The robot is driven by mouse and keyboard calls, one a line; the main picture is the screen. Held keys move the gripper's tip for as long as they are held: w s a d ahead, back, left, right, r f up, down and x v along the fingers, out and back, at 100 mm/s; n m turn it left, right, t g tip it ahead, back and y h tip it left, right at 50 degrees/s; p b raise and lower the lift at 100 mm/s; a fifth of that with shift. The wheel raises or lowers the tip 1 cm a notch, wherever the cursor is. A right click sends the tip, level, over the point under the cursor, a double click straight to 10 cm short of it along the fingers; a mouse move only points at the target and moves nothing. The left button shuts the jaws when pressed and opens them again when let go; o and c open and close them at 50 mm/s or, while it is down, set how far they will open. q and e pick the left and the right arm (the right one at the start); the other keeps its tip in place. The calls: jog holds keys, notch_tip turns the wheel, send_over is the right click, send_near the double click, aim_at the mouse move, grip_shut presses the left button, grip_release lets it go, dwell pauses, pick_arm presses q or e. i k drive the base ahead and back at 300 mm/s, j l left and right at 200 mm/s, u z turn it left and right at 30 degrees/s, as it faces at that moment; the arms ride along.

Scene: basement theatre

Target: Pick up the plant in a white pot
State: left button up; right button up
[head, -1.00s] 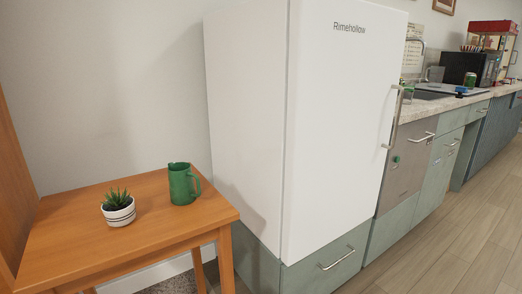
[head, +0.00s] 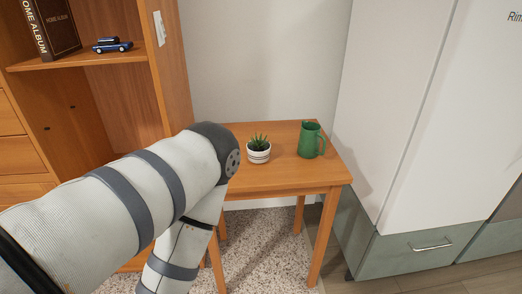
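The plant in a white pot (head: 259,150) is a small spiky green plant in a round white pot with dark bands. It stands upright on the small wooden table (head: 285,177), left of a green pitcher (head: 311,141). My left arm comes in from the lower left. Its bent elbow is in front of the table's left side, near the plant in the picture, and hides part of the table. The forearm runs down out of the picture, so my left gripper is out of view. My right arm and gripper are not in view.
A wooden shelf unit (head: 120,110) stands left of the table, with a dark album (head: 52,30) and a blue toy car (head: 111,45) on a shelf. A white fridge (head: 420,110) stands on the right above a grey-green drawer (head: 415,248). A speckled rug (head: 262,240) lies below.

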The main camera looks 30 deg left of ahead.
aim_at(259, 150)
jog(key=i+j+u, duration=0.1)
jog(key=j, duration=0.25)
jog(key=i+j+u, duration=0.15)
jog(key=j, duration=0.2)
jog(key=i+j+u, duration=0.1)
jog(key=j, duration=0.2)
jog(key=i+j+u, duration=0.15)
jog(key=j, duration=0.2)
